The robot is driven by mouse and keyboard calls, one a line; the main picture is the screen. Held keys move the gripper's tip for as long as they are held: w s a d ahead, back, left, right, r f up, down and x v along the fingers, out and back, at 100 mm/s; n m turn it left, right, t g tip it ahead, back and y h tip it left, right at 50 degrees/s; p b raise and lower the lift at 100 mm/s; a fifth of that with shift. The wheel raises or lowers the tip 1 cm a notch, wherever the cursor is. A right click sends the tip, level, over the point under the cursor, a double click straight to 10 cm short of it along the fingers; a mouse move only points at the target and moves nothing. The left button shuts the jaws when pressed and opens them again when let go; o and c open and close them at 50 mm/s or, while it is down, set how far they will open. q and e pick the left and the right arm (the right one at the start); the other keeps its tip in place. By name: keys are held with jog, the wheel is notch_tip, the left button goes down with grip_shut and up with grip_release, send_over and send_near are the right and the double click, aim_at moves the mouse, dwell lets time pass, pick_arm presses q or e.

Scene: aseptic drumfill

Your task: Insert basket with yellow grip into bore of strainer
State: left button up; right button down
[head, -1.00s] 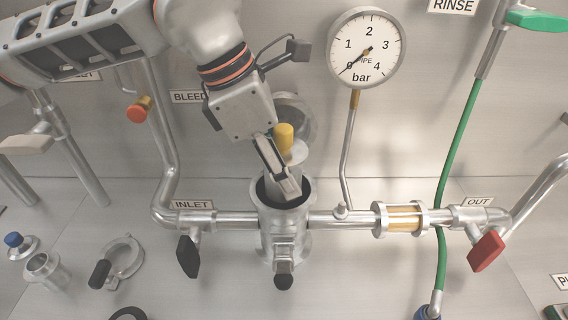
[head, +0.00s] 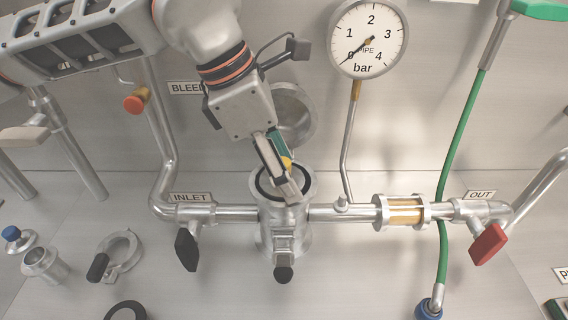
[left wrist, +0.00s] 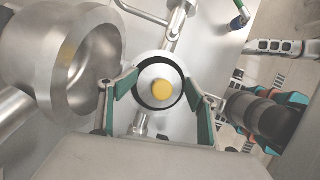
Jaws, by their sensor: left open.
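The strainer (head: 285,238) is an upright metal body in the pipe line, with an open round bore at its top. The basket (left wrist: 150,76) shows in the left wrist view as a pale round top inside the strainer's dark ring, with its yellow grip (left wrist: 162,90) in the middle. In the head view only a bit of the yellow grip (head: 287,163) shows beside my finger. My left gripper (left wrist: 162,93) is open, its teal-padded fingers on either side of the grip and apart from it. Dark and teal parts at the right of the wrist view may be my right gripper (left wrist: 280,110).
A round metal fitting (head: 293,112) stands behind the strainer. The inlet valve's black handle (head: 187,249), a sight glass (head: 404,213) and a red handle (head: 488,245) line the pipe. A clamp (head: 121,256) lies at left. A pressure gauge (head: 368,40) is above.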

pick_arm(q)
jog(key=v, duration=1.2)
